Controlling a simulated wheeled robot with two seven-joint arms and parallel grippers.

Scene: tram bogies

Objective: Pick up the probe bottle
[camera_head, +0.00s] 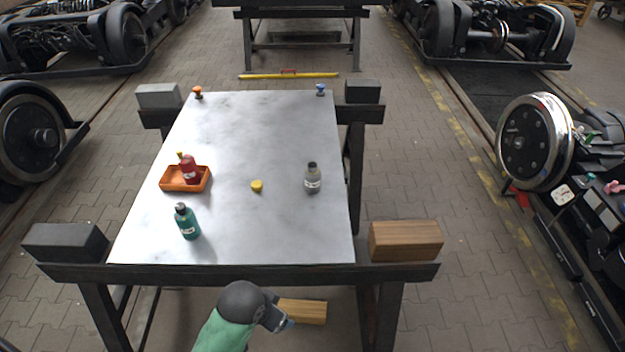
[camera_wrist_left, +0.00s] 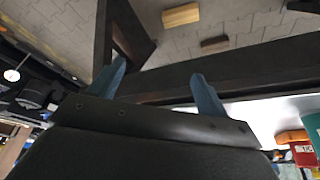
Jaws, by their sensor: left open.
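Three bottles are on the white marbled tabletop (camera_head: 255,130). A grey bottle (camera_head: 312,180) with a black cap and a pale label stands upright at the right. A green bottle (camera_head: 188,225) stands near the front left. A red bottle (camera_head: 190,171) is in an orange tray (camera_head: 178,184). I cannot tell which is the probe bottle. My left gripper (camera_head: 283,324) is low in front of the table's front edge, apart from all bottles. In the left wrist view its blue fingers (camera_wrist_left: 157,75) are spread and empty. My right gripper is not in view.
A yellow piece (camera_head: 257,186) lies mid-table. Small orange (camera_head: 197,92) and blue (camera_head: 320,89) items stand at the far corners. Dark trestle beams (camera_head: 230,274) with end blocks (camera_head: 405,241) border the table. A wooden block (camera_head: 303,311) is below. The tabletop centre is mostly clear.

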